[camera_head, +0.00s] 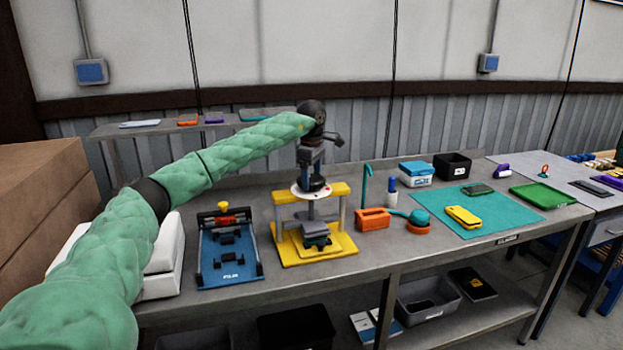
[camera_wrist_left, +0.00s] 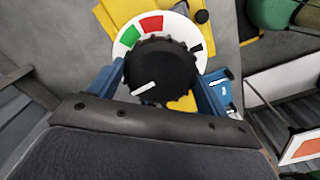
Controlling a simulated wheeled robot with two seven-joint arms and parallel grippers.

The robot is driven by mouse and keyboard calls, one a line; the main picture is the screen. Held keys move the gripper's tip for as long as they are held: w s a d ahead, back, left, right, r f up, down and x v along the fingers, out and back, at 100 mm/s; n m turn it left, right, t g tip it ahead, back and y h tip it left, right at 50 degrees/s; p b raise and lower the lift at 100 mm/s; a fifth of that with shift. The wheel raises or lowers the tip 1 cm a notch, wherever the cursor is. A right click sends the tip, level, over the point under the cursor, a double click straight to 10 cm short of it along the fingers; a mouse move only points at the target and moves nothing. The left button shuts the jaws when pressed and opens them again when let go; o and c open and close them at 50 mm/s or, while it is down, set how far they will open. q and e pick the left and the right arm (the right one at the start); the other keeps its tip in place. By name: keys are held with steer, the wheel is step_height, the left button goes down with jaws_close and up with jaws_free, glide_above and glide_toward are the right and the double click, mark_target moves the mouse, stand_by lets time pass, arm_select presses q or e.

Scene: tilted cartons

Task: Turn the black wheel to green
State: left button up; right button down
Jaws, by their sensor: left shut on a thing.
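The black wheel (camera_head: 313,184) sits on top of a yellow stand (camera_head: 283,193), above a round white dial plate. In the left wrist view the black wheel (camera_wrist_left: 160,70) has a ribbed rim and a white pointer mark at its lower left. The dial plate (camera_wrist_left: 180,27) shows a green segment (camera_wrist_left: 130,37) at upper left, a red segment (camera_wrist_left: 152,24) beside it and black marks at right. The white mark is away from the green. My left gripper (camera_head: 312,178) comes from above, its blue fingers on either side of the wheel, shut on it. My right gripper is out of view.
A blue fixture (camera_head: 230,262) stands left of the stand. An orange block (camera_head: 373,219), a teal upright hook and a blue-white bottle (camera_head: 392,191) stand close on the right. A teal mat (camera_head: 490,222) with a yellow item lies farther right.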

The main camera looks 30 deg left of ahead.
arm_select(q)
steer(key=m, duration=0.3)
steer(key=shift+m, duration=0.3)
steer(key=m, duration=0.2)
steer(key=shift+r+m+b, duration=0.1)
steer(key=shift+m+b, duration=0.25)
steer(key=shift+m, duration=0.05)
steer(key=m, duration=0.4)
steer(key=shift+a, duration=0.1)
steer(key=m, duration=0.4)
steer(key=shift+m, duration=0.4)
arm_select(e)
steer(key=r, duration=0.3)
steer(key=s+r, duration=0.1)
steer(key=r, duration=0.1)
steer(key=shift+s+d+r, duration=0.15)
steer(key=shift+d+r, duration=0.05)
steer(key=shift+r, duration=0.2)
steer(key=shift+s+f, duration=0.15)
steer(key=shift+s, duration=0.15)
arm_select(q)
steer(key=o, duration=1)
steer(key=shift+b, duration=0.3)
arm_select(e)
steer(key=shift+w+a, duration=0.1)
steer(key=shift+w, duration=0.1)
